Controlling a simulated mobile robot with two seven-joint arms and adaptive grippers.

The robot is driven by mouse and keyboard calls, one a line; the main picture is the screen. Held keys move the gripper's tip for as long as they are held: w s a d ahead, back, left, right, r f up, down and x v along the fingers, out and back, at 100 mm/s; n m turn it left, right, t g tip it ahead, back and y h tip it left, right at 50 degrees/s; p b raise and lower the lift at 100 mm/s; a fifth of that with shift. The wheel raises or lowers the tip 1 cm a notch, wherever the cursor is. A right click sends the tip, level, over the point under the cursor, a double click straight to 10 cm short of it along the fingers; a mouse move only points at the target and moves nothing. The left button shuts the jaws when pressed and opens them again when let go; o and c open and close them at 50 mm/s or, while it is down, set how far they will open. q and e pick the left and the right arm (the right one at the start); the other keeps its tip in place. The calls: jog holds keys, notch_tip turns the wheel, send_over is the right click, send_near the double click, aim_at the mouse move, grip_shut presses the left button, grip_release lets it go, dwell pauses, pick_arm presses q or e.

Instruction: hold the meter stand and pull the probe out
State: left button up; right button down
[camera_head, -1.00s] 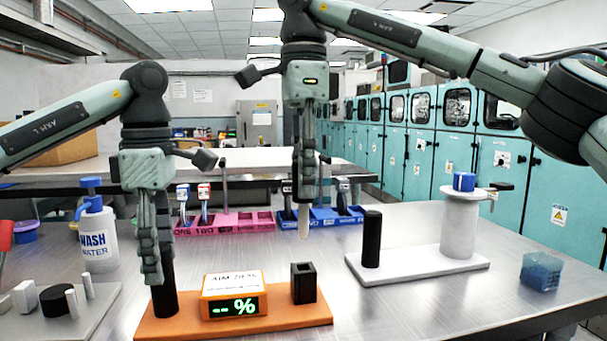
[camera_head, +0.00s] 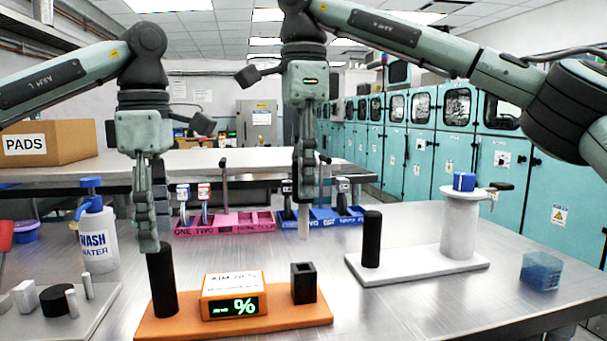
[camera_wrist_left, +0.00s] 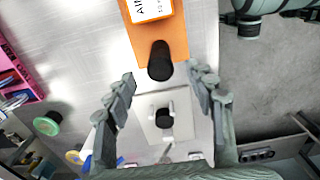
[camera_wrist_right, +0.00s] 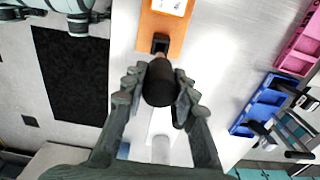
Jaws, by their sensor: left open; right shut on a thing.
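The meter stand is an orange base (camera_head: 275,318) with a black post (camera_head: 163,285) at its left. An orange meter box (camera_head: 233,296) with a green lit display sits mid-base, and a black square holder (camera_head: 303,284) stands at its right. My left gripper (camera_head: 148,243) is open just above the post's top; the left wrist view shows the post (camera_wrist_left: 160,62) between its spread fingers. My right gripper (camera_head: 304,195) is shut on the probe, whose pale tip (camera_head: 303,224) hangs above the holder, clear of it. The probe's black handle (camera_wrist_right: 159,88) shows in the right wrist view.
A wash bottle (camera_head: 97,240) is at left, beside a grey plate (camera_head: 90,315) with small parts. Pink (camera_head: 240,222) and blue (camera_head: 335,218) trays lie behind.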

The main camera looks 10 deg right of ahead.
pick_arm(q)
jog(key=shift+r, duration=3.15)
jog(key=shift+f, duration=0.1)
